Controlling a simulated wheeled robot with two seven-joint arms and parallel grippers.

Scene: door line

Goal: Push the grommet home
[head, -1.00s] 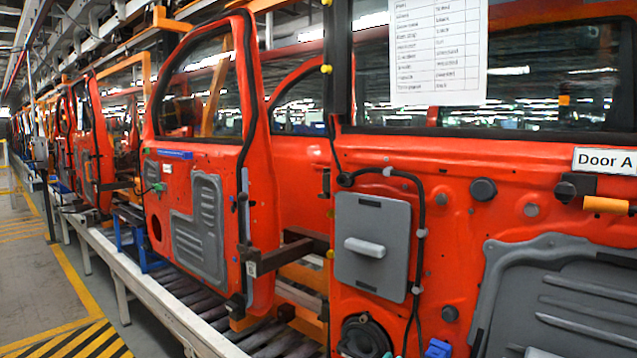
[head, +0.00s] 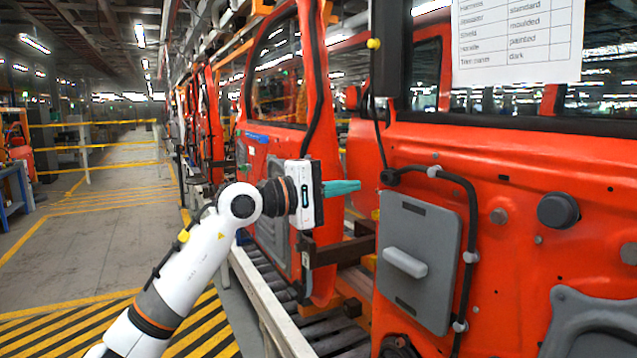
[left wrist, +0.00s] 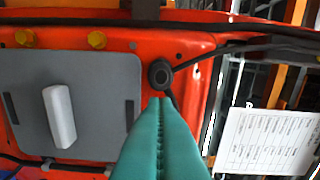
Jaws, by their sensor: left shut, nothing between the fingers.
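The grommet (head: 390,177) is a black round piece with a darker centre at the upper left of the near red door (head: 520,165). A black cable runs from it. It also shows in the left wrist view (left wrist: 160,74), just beyond my fingertips. Whether it sits flush or stands out I cannot tell. My left gripper (head: 358,186) has teal fingers, shut and empty. They point right at the grommet, with a small gap in the head view. In the left wrist view the closed fingertips (left wrist: 161,99) line up just below the grommet. My right gripper is not in view.
A grey plate (head: 415,300) with a light handle sits below the grommet. A clipped black cable (head: 472,215) passes beside it. A dark round knob (head: 558,210) is farther right. A paper sheet (head: 515,40) hangs above. Another red door (head: 318,150) stands behind my left gripper. Floor is clear at left.

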